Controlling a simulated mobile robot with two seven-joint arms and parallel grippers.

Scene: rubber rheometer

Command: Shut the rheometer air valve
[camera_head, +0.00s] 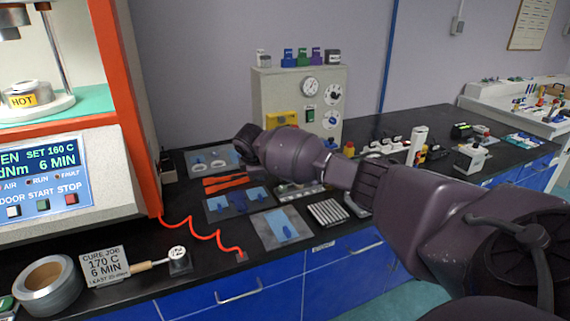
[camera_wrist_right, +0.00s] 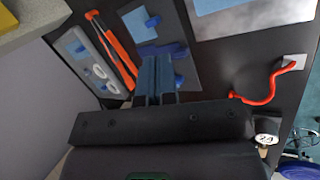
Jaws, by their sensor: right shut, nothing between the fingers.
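The rheometer (camera_head: 125,100) stands at the left, with an orange frame and a lit panel reading SET 160 C, 6 MIN. Its panel has an AIR lamp label and START and STOP buttons. A red coiled air hose (camera_head: 191,227) runs from its base to a small fitting on the bench; it also shows in the right wrist view (camera_wrist_right: 262,98). I cannot make out which part is the air valve. My right gripper (camera_head: 243,148) is above the bench, right of the rheometer; its fingers (camera_wrist_right: 157,80) are shut and empty, over the mats. My left gripper is not seen.
A grey gauge cabinet (camera_head: 262,95) stands behind my right arm. Mats with blue and orange pieces (camera_head: 226,184) lie below the gripper. A tape roll (camera_head: 48,285), a job card (camera_head: 104,266) and a wooden-handled tool (camera_head: 150,264) are at the front left. Blue drawers (camera_head: 240,285) lie below the bench edge.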

